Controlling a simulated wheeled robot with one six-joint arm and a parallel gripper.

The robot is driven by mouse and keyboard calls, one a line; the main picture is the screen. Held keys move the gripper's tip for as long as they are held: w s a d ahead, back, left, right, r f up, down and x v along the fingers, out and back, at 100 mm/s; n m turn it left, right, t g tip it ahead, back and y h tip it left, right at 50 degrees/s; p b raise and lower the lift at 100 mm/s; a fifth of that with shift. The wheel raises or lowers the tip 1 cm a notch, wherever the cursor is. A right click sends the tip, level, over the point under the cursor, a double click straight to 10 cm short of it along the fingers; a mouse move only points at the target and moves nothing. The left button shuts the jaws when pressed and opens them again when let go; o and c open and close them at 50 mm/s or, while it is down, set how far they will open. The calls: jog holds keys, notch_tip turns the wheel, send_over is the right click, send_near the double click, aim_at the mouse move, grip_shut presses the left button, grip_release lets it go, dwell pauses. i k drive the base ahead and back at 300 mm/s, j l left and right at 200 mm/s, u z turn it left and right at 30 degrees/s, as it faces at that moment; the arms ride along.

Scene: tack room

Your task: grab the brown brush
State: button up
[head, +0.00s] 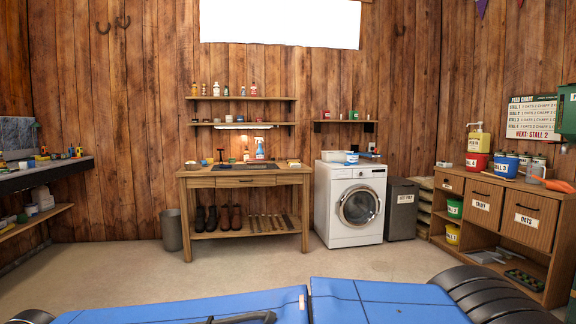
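I cannot make out the brown brush with certainty. Small items also crowd the left counter (45,173), too small to tell apart. My gripper is not in view.
A white washing machine (350,205) stands right of the workbench, with a dark bin (402,210) beside it. A grey bucket (171,230) stands left of the bench. The wooden cabinet (553,255) lines the right side. The concrete floor (130,268) ahead is clear.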

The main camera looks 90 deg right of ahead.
aim_at(259, 164)
jog(key=l+z, duration=0.3)
jog(key=z, duration=0.15)
jog(key=i+l+z, duration=0.15)
jog(key=z, duration=0.3)
jog(key=i+l+z, duration=0.15)
jog(key=l+z, duration=0.15)
jog(key=z, duration=0.15)
jog(key=i+l+z, duration=0.15)
jog(key=z, duration=0.3)
jog(key=i+l+z, duration=0.25)
jog(key=i, duration=0.25)
jog(key=i+l+z, duration=0.25)
jog(key=i, duration=0.3)
jog(key=i+z, duration=0.25)
jog(key=i, duration=0.3)
jog(key=i+l, duration=0.1)
jog(key=i, duration=1.15)
